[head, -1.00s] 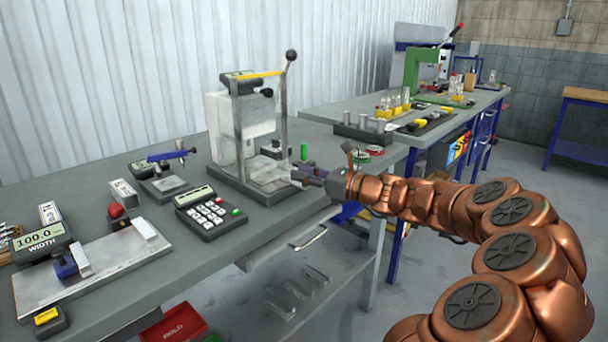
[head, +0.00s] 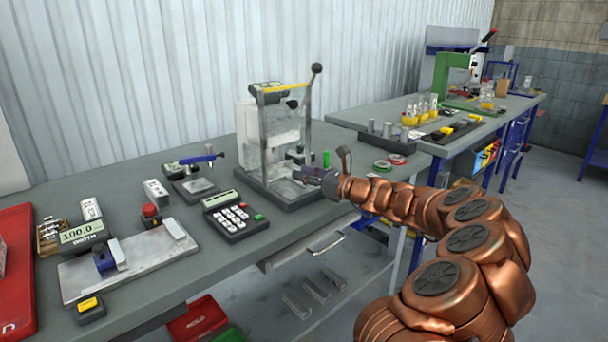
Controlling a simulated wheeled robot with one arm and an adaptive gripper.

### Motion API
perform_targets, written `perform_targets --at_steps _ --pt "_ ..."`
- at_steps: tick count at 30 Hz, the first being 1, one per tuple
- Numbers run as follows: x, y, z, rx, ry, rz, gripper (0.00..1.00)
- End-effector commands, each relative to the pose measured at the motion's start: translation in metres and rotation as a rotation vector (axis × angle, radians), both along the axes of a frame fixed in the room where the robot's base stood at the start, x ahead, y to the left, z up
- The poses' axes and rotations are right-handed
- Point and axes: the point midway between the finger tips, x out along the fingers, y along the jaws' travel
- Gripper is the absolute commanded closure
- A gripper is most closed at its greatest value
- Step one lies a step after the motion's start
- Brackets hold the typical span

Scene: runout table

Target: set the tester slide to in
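The tester (head: 246,130) stands on the grey bench against the wall. It has a pale body, a clear guard, a yellow bar on top and an upright lever with a black knob (head: 317,68). Low in its front is a light metal plate (head: 280,190), which looks like its slide; how far in it sits is hard to tell. My gripper (head: 303,174) reaches in from the right, low at the tester's front right, its fingers overlapping the slide area. The fingers are small and dark, so contact and opening cannot be made out.
A keypad unit (head: 233,217), a blue-handled fixture (head: 196,178) and a width gauge (head: 83,233) stand left of the tester. A drawer handle (head: 327,243) juts from the bench front. A red case (head: 14,270) is at far left.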

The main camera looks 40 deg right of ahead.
Motion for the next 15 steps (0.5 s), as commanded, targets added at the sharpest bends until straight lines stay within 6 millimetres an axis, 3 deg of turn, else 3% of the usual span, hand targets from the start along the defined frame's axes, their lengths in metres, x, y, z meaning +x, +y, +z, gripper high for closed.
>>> perform_targets --at_steps 5,15 --pt "0.0005 0.0008 -0.0003 0.000 0.001 0.001 0.49" --pt "-0.0015 -0.0002 -0.0003 0.000 0.001 0.000 0.49"
